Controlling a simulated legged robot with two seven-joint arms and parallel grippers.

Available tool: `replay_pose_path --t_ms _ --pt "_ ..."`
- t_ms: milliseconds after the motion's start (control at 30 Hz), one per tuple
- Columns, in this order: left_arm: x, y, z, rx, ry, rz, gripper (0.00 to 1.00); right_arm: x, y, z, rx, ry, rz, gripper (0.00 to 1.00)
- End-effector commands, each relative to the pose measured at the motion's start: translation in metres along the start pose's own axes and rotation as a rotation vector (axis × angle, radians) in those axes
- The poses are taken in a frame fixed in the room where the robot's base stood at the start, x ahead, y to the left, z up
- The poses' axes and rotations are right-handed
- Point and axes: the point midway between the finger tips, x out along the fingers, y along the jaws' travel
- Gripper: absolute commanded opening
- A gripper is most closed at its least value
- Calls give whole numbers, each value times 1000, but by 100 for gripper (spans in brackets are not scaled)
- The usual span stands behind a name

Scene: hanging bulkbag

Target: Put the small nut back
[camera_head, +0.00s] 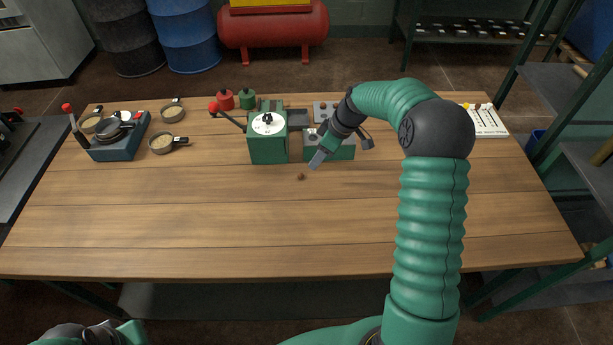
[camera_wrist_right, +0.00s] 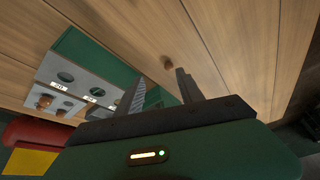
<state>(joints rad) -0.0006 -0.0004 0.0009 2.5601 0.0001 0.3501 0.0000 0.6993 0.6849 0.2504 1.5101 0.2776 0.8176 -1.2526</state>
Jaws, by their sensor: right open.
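A small brown nut (camera_head: 301,177) lies on the bare wooden table, in front of the green machine. It also shows in the right wrist view (camera_wrist_right: 167,63), just beyond my fingertips. My right gripper (camera_head: 318,160) is open and empty above the table, close to the nut and not touching it. Its two fingers (camera_wrist_right: 160,88) are spread apart in the wrist view. A green block with a grey top and round holes (camera_head: 343,153) stands beside and partly behind the gripper. In the wrist view this holed block (camera_wrist_right: 98,62) shows labelled holes, some empty, and brown pieces in others.
A green machine with a white dial (camera_head: 268,145) stands left of the holed block. A blue device (camera_head: 120,142) and several pans stand at the left. A white board (camera_head: 486,120) lies at the back right. The table's front half (camera_head: 250,235) is clear.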

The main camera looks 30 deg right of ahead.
Motion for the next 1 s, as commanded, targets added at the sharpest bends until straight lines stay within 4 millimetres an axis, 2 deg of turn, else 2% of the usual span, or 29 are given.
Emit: replay_pose_path --t_ms 33,100,267,500,767,800,1000 --pt "1 0 0 -1 0 0 0 13 -3 -2 -2 -2 -3 45" --pt "1 0 0 -1 0 0 0 24 -4 -3 -3 -2 1 45" --pt "1 -1 0 -2 0 -1 0 40 -3 -1 -2 -1 0 45" --pt "0 0 0 -2 0 0 0 82 -4 2 0 0 -3 45" --pt "0 0 0 -1 0 0 0 86 -4 2 0 -2 2 45" --pt "0 0 0 -1 0 0 0 86 -5 2 0 -3 2 35" --pt "0 0 0 -2 0 0 0 87 -6 2 0 -2 -3 9"
